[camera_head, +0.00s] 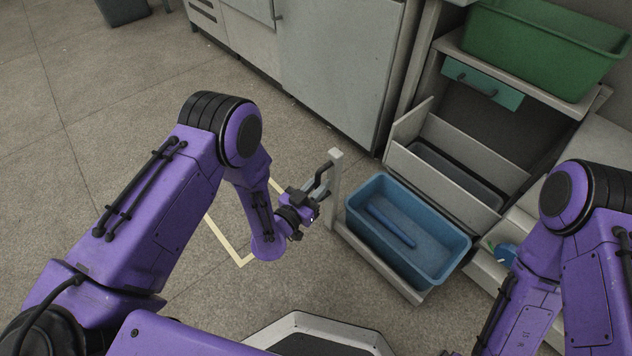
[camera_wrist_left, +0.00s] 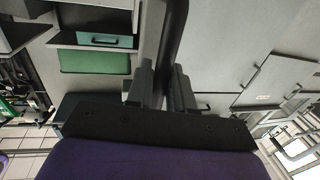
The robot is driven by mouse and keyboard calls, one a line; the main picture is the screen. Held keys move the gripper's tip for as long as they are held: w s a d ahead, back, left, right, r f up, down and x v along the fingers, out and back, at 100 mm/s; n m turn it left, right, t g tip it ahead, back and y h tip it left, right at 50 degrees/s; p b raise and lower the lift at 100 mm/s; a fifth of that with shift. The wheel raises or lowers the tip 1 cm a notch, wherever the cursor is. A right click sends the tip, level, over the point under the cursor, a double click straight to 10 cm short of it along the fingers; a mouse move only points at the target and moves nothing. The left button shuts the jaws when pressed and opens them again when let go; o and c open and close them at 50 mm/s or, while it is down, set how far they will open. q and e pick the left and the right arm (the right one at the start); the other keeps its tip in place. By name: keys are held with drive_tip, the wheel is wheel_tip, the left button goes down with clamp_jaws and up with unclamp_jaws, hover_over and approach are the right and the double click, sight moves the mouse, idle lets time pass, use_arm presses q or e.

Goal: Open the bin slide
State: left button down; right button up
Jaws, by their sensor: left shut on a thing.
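The bin slide (camera_head: 378,264) is a pale grey pull-out with an upright front post (camera_head: 335,178). It stands out from the cabinet over the floor and carries a blue bin (camera_head: 440,262) with a blue rod-like thing inside. A black bar handle (camera_head: 323,172) is fixed to the post. My left gripper (camera_head: 314,196) is shut on this handle. In the left wrist view the handle (camera_wrist_left: 178,40) runs between the two fingers (camera_wrist_left: 160,88). My right arm comes in at the right, but its gripper is out of view.
A green bin (camera_head: 540,45) sits on a shelf above a teal drawer (camera_head: 482,82). A grey compartment (camera_head: 440,170) lies behind the blue bin. Grey cabinet doors (camera_head: 335,70) stand at the back. The floor to the left, with a pale yellow line (camera_head: 224,242), is clear.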

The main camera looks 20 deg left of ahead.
use_arm(q)
drive_tip(key=shift+s+a+f, duration=0.15)
drive_tip(key=shift+s, duration=0.05)
drive_tip(key=c, duration=1.3)
unclamp_jaws()
drive_tip(key=shift+o, duration=0.6)
drive_tip(key=shift+s, duration=0.1)
use_arm(e)
drive_tip(key=shift+r, duration=0.1)
use_arm(q)
drive_tip(key=p+v, duration=0.3)
drive_tip(key=v, duration=0.7)
drive_tip(key=shift+s, duration=0.25)
use_arm(e)
drive_tip(key=r, duration=0.1)
drive_tip(key=w+r+m+t, duration=0.1)
drive_tip(key=r, duration=0.1)
drive_tip(key=shift+d+h, duration=0.2)
drive_tip(key=shift+h, duration=0.2)
